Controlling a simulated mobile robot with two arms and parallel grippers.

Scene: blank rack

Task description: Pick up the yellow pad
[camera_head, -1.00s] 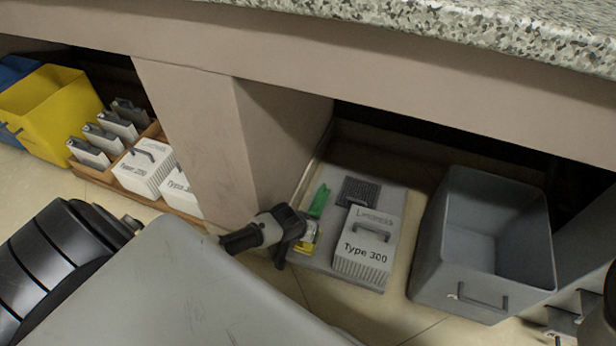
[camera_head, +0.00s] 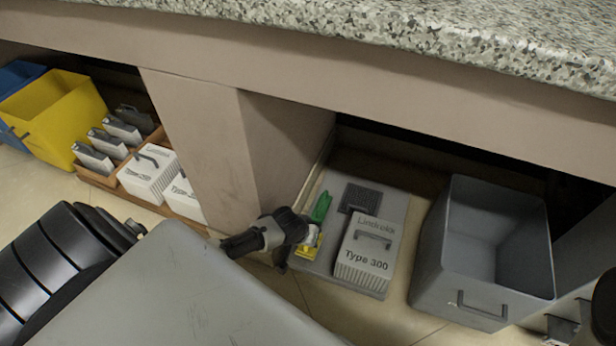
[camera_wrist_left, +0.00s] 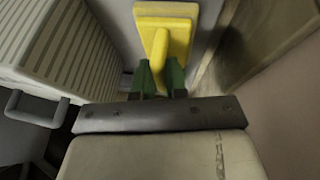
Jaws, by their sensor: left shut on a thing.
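The yellow pad (camera_wrist_left: 172,22) is a flat yellow block with an upright yellow handle, seen at the top middle of the left wrist view. In the head view it shows partly (camera_head: 307,246), on or just over the grey board, left of the Type 300 box. My left gripper (camera_wrist_left: 160,78) has its green fingertips on both sides of the handle, shut on it. In the head view my left gripper (camera_head: 297,236) hides part of the pad. Whether the pad touches the board is not clear. My right gripper is not in view.
The white Type 300 box (camera_head: 368,250) stands close on the right of the pad, with a green item (camera_head: 320,207) and a dark ribbed pad (camera_head: 360,197) behind. A grey bin (camera_head: 470,300) is farther right. A cabinet post (camera_head: 215,140) stands left, the countertop above.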

